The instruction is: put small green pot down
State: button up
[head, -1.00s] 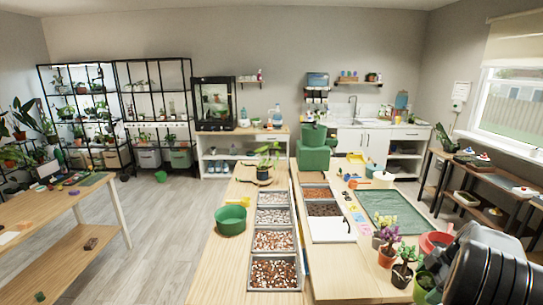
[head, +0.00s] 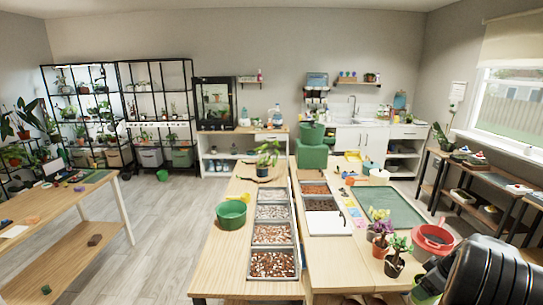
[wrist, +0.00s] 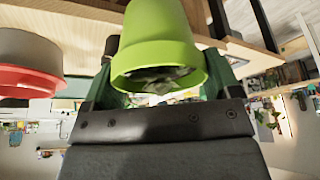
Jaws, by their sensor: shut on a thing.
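The small green pot (wrist: 160,45) is lime green and fills the upper middle of the wrist view, its open rim facing the camera and dark, pale-flecked stuff inside. My gripper (wrist: 155,75) is shut on it, one dark green finger on each side. In the head view a lime-green part of the pot (head: 422,292) shows at the lower right, beside my dark arm, which hides much of it. I cannot tell whether the pot touches the bench below.
A red-rimmed grey pot (head: 432,240) stands close by; it also shows in the wrist view (wrist: 28,62). Small potted plants (head: 394,265) stand left of my arm. A green tray (head: 385,207) lies behind. The wooden bench front (head: 340,275) is bare.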

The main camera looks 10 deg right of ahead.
jog(key=w+a+f+m+h, duration=0.1)
jog(key=w+a+f+m, duration=0.25)
jog(key=a, duration=0.25)
jog(key=w+a+f+m+h, duration=0.2)
jog(key=w+a+f+m, duration=0.15)
jog(key=a, duration=0.25)
jog(key=a+f+n+y, duration=0.1)
jog(key=a+f, duration=0.3)
jog(key=a, duration=1.2)
jog(key=shift+w+a+n, duration=0.2)
jog(key=shift+w+n, duration=0.2)
